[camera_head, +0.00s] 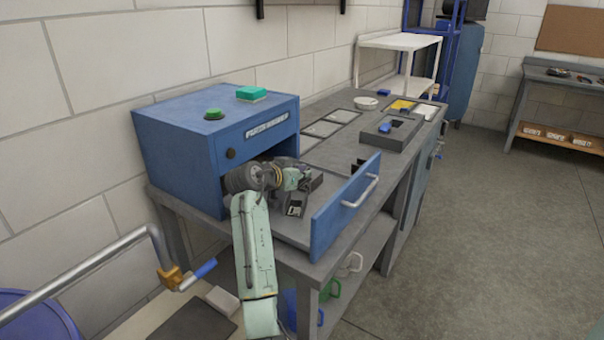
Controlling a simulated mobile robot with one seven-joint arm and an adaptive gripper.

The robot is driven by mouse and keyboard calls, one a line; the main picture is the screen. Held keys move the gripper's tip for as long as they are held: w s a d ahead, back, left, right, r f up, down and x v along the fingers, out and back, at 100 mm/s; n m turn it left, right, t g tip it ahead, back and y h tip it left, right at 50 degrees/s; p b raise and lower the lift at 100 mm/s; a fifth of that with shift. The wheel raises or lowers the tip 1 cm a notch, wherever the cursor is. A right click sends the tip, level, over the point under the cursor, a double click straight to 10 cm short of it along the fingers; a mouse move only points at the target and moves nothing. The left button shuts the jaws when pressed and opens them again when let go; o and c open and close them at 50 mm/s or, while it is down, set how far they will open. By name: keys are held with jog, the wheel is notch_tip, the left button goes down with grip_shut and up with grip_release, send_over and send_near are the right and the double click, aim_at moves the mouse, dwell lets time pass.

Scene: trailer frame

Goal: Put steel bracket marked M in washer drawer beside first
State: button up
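The blue washer cabinet (175,145) stands on the grey bench with its drawer (335,215) pulled out to the right. My gripper (305,181) reaches over the open drawer, just in front of the cabinet opening. A dark piece with a small white mark (296,208) sits in the drawer below my gripper. It may be a bracket, but I cannot read its mark. More dark shapes show around my fingers, and I cannot separate them from the gripper. Whether the fingers hold anything is hidden by the arm and the small view.
A green button (214,114) and a teal block (251,93) are on top of the cabinet. Grey trays (393,132), one with a blue item (384,127), and a white bowl (366,103) lie farther back on the bench. A metal rail (85,268) crosses the lower left. The floor at right is clear.

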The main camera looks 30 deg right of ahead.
jog(key=o, duration=0.3)
jog(key=shift+o, duration=0.2)
jog(key=b+v, duration=0.3)
jog(key=v, duration=0.9)
dwell(1.0)
